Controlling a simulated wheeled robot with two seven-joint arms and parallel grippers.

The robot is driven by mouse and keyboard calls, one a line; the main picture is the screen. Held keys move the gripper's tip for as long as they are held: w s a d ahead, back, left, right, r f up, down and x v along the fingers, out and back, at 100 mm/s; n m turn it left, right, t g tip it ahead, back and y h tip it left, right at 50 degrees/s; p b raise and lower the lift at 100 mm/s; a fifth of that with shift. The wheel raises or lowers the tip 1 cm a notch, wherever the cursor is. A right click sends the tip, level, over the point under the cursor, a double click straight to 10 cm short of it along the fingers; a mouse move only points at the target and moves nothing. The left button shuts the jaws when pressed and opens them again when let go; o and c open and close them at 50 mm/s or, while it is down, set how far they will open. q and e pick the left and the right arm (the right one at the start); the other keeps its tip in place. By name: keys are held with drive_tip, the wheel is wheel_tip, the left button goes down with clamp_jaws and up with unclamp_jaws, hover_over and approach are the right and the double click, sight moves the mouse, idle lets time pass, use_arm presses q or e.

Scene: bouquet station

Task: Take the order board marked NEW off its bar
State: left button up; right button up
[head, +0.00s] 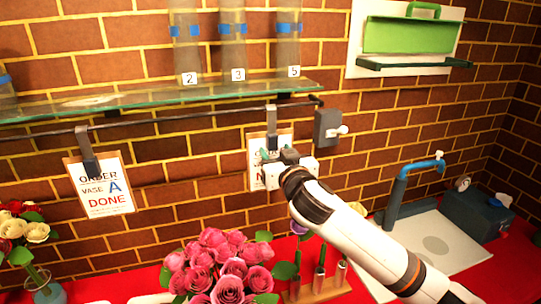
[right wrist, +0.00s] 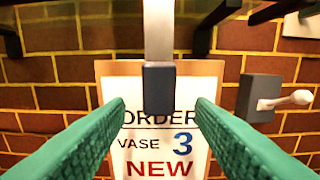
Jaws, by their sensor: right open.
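The order board marked NEW (right wrist: 160,158) hangs in front of the brick wall in the right wrist view, reading ORDER VASE 3 NEW. A metal hook (right wrist: 159,35) with a dark lower end reaches down over its top edge. In the head view the board (head: 257,141) is partly hidden behind my right gripper (head: 283,158). The green fingers of my right gripper (right wrist: 160,112) stand apart on both sides of the board's print, with nothing held between them. Whether they touch the board I cannot tell. My left gripper is not in view.
A second board (head: 101,190) reading VASE A DONE hangs from the bar (head: 180,121) at the left. A switch box (head: 327,131) sits right of the NEW board. A glass shelf (head: 150,97) with numbered vases is above. Pink roses (head: 222,266) stand below.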

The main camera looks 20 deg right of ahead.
drive_tip(key=shift+w, duration=0.95)
drive_tip(key=shift+s, duration=0.1)
clamp_jaws()
drive_tip(key=shift+r, duration=0.1)
